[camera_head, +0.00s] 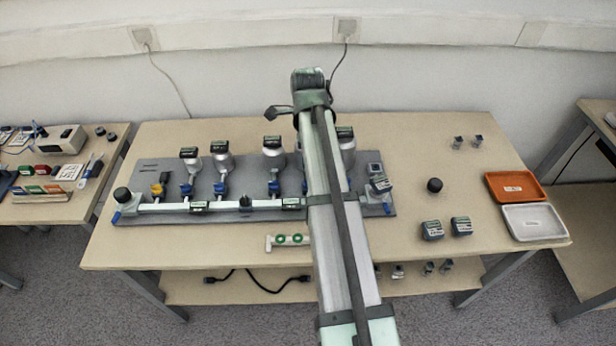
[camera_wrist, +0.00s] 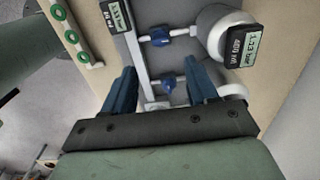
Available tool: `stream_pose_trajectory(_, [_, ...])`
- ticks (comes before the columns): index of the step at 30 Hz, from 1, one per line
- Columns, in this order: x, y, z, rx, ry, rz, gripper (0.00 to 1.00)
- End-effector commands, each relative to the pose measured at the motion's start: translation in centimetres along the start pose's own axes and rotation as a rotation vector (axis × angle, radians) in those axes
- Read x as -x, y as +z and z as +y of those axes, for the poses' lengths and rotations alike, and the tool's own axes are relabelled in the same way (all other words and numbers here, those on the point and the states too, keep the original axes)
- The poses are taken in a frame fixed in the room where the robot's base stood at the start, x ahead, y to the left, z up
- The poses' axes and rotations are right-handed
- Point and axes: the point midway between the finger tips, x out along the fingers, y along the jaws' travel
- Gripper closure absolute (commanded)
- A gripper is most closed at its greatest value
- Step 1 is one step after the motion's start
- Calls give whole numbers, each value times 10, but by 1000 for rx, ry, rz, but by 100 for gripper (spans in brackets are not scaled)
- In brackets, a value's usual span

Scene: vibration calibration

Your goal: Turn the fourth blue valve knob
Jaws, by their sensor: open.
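Several blue valve knobs sit in a row along a pale pipe manifold (camera_head: 160,207) on a grey board. From the left, the first knob (camera_head: 186,188), second knob (camera_head: 219,187) and third knob (camera_head: 273,187) show clearly. My arm covers part of the row to their right, so I cannot tell the fourth for certain. In the wrist view, my gripper (camera_wrist: 160,70) is open, its two blue fingers apart. One blue knob (camera_wrist: 168,84) appears between the fingers, not gripped; another blue knob (camera_wrist: 158,36) lies beyond it. Whether the fingers are level with the knob is unclear.
White round vessels with dark digital gauges (camera_wrist: 241,46) stand behind the knobs, close to the right finger. A white strip with green rings (camera_head: 288,241) lies in front of the board. An orange tray (camera_head: 515,186) and a white tray (camera_head: 534,222) stand at the right.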

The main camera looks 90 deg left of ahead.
Motion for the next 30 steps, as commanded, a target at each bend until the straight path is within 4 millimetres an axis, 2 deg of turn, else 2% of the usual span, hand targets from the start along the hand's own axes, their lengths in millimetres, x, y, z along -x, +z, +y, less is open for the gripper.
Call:
stream_pose_trajectory(9, [-57, -1, 1, 0, 2, 1, 42])
stream_pose_trajectory(15, [-85, -1, 0, 1, 2, 1, 42])
stream_pose_trajectory(21, [-103, -1, 0, 1, 1, 1, 42])
stream_pose_trajectory(30, [-108, -1, 0, 1, 0, 1, 42])
